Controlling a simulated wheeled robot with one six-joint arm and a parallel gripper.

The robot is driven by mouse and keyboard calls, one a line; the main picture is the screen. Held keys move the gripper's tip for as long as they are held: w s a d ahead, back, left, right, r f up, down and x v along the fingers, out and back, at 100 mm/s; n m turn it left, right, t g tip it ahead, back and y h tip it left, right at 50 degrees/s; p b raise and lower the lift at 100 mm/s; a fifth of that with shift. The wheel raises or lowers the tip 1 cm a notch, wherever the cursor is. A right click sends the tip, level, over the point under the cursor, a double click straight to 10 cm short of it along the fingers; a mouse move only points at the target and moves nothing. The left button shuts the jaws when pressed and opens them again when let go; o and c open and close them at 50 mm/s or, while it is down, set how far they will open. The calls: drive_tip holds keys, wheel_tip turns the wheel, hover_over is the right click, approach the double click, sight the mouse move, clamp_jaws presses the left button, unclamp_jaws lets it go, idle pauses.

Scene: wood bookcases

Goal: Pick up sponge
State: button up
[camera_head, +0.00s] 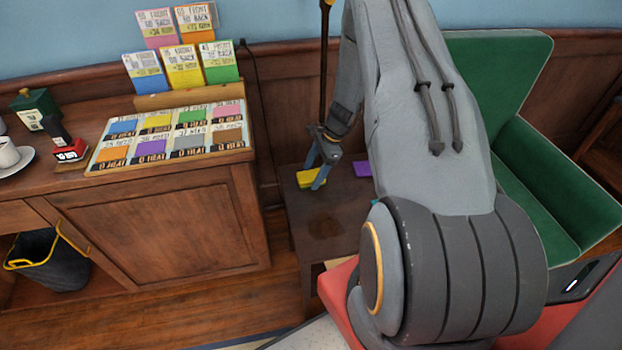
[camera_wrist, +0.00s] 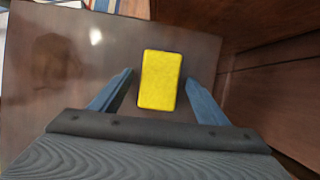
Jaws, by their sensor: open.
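The sponge (camera_wrist: 160,80) is a yellow rectangular block lying flat on a small dark wood table (camera_wrist: 50,100). In the wrist view it sits between the two blue fingers of my gripper (camera_wrist: 158,92), with a gap on each side. My gripper is open and empty. In the head view my gripper (camera_head: 318,180) points down over the sponge (camera_head: 306,179) at the table's far left part. One finger hides part of the sponge there. How high the fingertips are above the tabletop is hard to tell.
A purple block (camera_head: 362,169) lies on the same table, right of my gripper. A wooden cabinet (camera_head: 160,225) with a card display stands on the left. A green chair (camera_head: 550,180) is on the right. Wood panelling (camera_head: 285,110) rises close behind the table. The table's front is clear.

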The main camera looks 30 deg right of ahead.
sight(313, 175)
drive_tip(key=shift+f, duration=0.25)
idle(0.4)
drive_tip(key=c, duration=1.1)
wheel_tip(313, 175, up, 11)
drive_tip(key=shift+f+b, duration=0.2)
drive_tip(key=shift+b, duration=0.6)
